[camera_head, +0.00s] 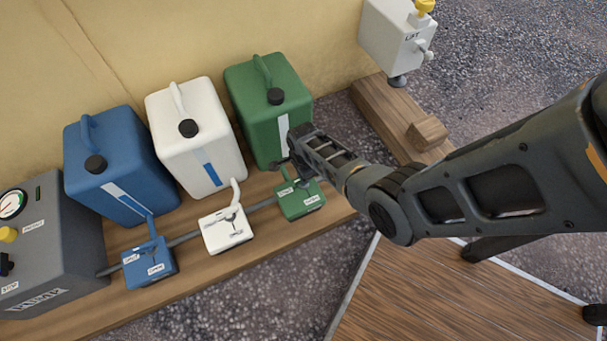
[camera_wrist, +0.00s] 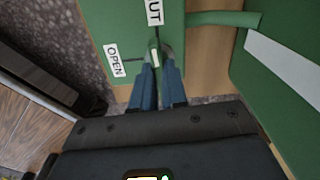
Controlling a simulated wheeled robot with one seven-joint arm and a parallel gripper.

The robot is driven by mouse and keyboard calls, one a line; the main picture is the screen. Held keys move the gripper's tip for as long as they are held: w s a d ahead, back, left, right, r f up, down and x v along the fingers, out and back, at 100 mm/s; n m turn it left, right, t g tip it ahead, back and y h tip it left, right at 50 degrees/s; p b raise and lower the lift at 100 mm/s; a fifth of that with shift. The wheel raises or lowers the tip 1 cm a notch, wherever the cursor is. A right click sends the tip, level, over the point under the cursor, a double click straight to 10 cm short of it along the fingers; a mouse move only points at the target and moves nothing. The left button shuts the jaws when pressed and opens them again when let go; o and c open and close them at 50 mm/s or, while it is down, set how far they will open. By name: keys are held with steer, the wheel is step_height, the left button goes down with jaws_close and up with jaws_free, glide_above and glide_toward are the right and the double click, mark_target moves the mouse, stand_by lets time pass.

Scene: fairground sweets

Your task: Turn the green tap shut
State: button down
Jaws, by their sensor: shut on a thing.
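The green tap (camera_head: 302,204) is a small green block at the right end of the row of taps, in front of the green canister (camera_head: 268,105). My gripper (camera_head: 297,172) reaches it from the right and partly covers it. In the wrist view my gripper (camera_wrist: 161,72) has its two blue fingers close together on the tap's lever, of which only a small part (camera_wrist: 155,57) shows between the tips. An OPEN label lies left of the fingers and a label ending in "UT" lies beyond them on the green tap block (camera_wrist: 125,30). The lever's exact angle is hard to tell.
A blue tap (camera_head: 150,268) and a white tap (camera_head: 226,232) stand to the left, with blue (camera_head: 120,165) and white (camera_head: 197,135) canisters behind. A grey box with a gauge (camera_head: 45,245) is at far left.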

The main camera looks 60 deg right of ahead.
steer(key=shift+m, duration=0.5)
steer(key=c, duration=1.2)
jaws_free()
steer(key=shift+o, duration=0.2)
step_height(320, 180, up, 8)
steer(key=p, duration=0.4)
steer(key=shift+f, duration=0.1)
steer(key=shift+f, duration=0.1)
